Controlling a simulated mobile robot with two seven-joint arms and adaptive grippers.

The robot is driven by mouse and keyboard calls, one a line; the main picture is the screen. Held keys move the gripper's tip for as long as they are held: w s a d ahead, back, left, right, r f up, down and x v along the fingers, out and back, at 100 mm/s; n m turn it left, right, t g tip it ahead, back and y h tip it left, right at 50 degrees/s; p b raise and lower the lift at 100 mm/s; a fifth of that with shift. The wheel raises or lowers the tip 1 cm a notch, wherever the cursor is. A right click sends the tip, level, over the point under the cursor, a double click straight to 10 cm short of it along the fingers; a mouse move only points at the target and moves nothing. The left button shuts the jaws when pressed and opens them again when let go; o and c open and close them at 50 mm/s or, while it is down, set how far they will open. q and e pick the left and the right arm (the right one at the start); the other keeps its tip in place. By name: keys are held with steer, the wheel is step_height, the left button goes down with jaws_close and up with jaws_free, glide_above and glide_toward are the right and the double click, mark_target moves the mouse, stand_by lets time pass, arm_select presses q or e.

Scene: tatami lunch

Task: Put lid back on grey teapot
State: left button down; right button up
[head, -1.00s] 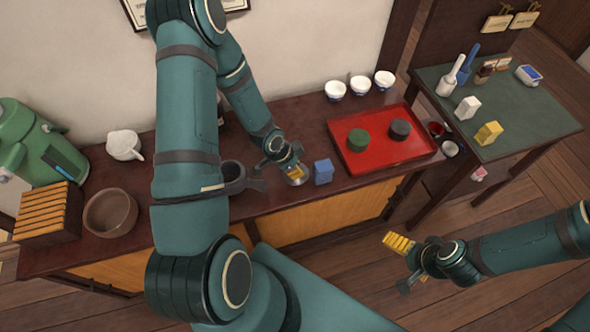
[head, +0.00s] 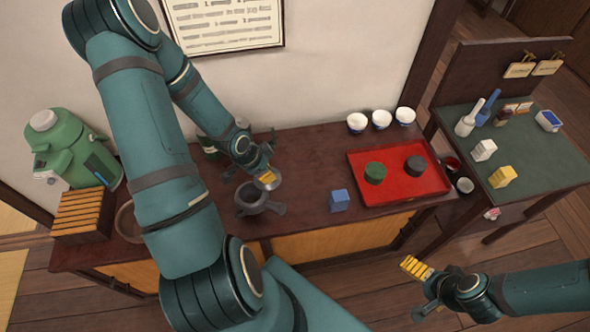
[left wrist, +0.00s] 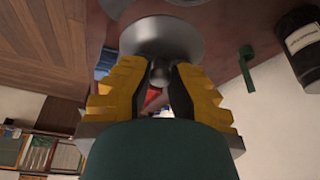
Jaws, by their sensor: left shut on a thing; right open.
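The grey teapot (head: 249,201), dark and open at the top, stands near the front of the long brown table in the head view. My left gripper (head: 267,177) is shut on the round grey lid (head: 277,184) and holds it just over the teapot's far right side. In the left wrist view the fingers pinch the lid's knob (left wrist: 158,76), with the lid's disc (left wrist: 158,32) beyond. Whether the lid touches the teapot's rim cannot be told. My right gripper (head: 420,289) is open and empty in front of the table, at the lower right.
A blue box (head: 339,200) stands right of the teapot. Beyond it is a red tray (head: 433,187) with a green container (head: 375,173) and a dark container (head: 415,166). White bowls (head: 381,119) line the back. A brown bowl (head: 127,225) is partly behind my left arm.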

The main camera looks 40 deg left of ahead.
mark_target(255, 178)
arm_select(q)
steer(key=shift+n, duration=0.6)
steer(key=s+a, duration=0.1)
steer(key=s+a+r+p, duration=0.1)
steer(key=s+a, duration=0.1)
steer(key=s, duration=0.1)
steer(key=shift+a+r, duration=0.2)
steer(key=shift+r, duration=0.15)
steer(key=shift+y, duration=0.3)
steer(key=f+b, duration=0.6)
steer(key=shift+s+a+f, duration=0.15)
steer(key=shift+a+f, duration=0.05)
steer(key=shift+p, duration=0.35)
steer(key=shift+f, duration=0.15)
stand_by(0.8)
stand_by(0.6)
stand_by(0.3)
